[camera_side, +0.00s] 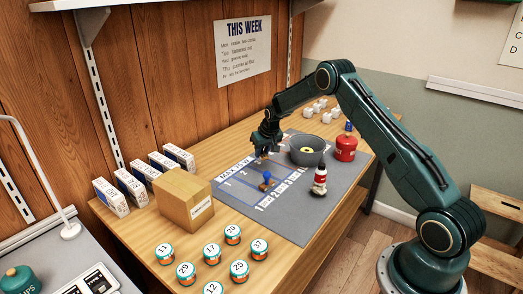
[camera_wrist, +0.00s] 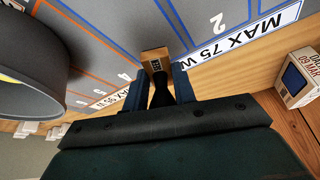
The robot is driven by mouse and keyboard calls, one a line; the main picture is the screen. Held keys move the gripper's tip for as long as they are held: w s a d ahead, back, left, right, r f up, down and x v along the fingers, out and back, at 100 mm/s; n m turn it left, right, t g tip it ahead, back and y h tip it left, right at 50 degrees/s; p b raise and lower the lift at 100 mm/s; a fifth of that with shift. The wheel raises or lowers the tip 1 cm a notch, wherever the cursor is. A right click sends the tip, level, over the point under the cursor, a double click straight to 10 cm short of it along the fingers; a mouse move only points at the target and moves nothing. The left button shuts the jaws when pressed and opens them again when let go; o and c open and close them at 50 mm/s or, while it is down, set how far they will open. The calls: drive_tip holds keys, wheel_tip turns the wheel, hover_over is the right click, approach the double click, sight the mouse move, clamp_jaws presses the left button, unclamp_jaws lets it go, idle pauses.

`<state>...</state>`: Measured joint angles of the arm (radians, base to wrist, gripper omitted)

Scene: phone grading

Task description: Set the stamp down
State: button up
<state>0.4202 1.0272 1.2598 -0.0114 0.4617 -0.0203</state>
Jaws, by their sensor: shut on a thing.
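My gripper (camera_side: 264,149) is shut on the black handle of a stamp (camera_wrist: 155,57) with a small wooden block as its base. The block carries dark lettering that I cannot fully read. The stamp is held between the blue fingers in the wrist view, over or at the edge of the grey mat (camera_side: 301,214), near the "MAX 75 W" label. I cannot tell whether its base touches the mat. In the side view my gripper largely hides the stamp.
A dark round bowl (camera_side: 307,150) sits right of my gripper, with a yellowish thing inside. A red-and-white bottle (camera_side: 320,181) and a red canister (camera_side: 345,148) stand further right. A cardboard box (camera_side: 184,198), several white boxes (camera_side: 132,187) and numbered tins (camera_side: 212,253) are at left and front.

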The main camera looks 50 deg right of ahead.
sight(264, 155)
drive_tip(key=shift+f, duration=1.8)
drive_tip(key=shift+f, duration=0.1)
drive_tip(key=o, duration=1)
drive_tip(key=shift+v, duration=6.1)
